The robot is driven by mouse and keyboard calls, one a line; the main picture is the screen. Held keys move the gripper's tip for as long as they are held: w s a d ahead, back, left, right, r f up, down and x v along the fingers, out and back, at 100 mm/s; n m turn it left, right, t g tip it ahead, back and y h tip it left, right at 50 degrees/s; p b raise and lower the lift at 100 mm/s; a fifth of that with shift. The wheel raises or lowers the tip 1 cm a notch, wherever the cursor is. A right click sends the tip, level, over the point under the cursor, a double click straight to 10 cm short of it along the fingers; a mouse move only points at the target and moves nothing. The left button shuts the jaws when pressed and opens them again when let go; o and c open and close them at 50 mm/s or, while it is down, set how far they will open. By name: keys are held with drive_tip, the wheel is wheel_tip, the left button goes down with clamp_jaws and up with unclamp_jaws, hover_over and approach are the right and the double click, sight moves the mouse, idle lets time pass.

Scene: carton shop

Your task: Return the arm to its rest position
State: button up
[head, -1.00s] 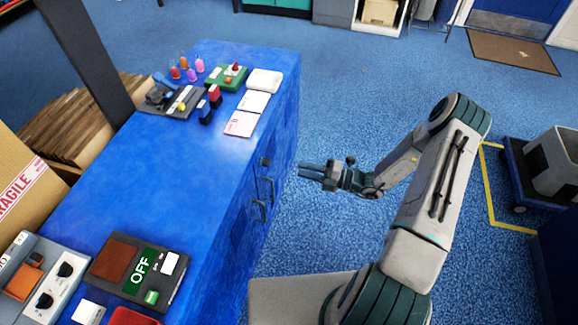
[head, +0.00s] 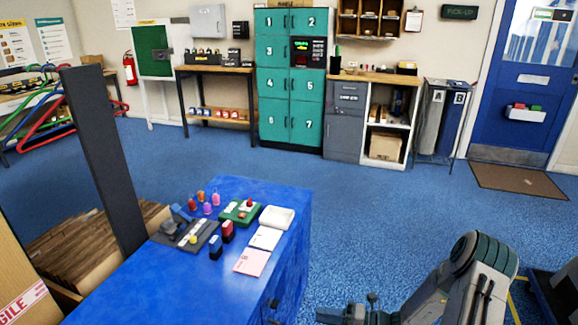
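My gripper (head: 345,314) shows at the bottom edge of the head view, to the right of the blue counter (head: 120,289). It is out over the blue floor and apart from the counter. Its fingers are partly cut off by the frame's lower edge, so I cannot tell whether they are open or shut. No object shows in it. My arm runs from the gripper up to a bent joint at the lower right.
The counter carries a green tray (head: 232,217), stamps, a pink card (head: 251,262) and a white dish (head: 277,217). A dark post (head: 103,160) rises at the left. Teal lockers (head: 273,90) and a blue door (head: 517,80) stand at the back. The floor between is clear.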

drive_tip(key=s+d+r+m+h+p, duration=0.1)
drive_tip(key=s+r+m+h, duration=0.4)
drive_tip(key=r+m, duration=0.6)
drive_tip(key=s+d+r+m+g+h+p, duration=0.1)
drive_tip(key=s+r+m+h+p, duration=0.2)
drive_tip(key=s+r+m+h, duration=0.3)
drive_tip(key=s+d+r+m+g+h+p, duration=0.1)
drive_tip(key=s+r+m+h+p, duration=0.2)
drive_tip(key=s+r+m, duration=0.6)
wheel_tip(320, 180, up, 10)
drive_tip(key=m+h, duration=0.2)
drive_tip(key=m, duration=0.6)
drive_tip(key=shift+h, duration=0.4)
drive_tip(key=shift+o, duration=0.2)
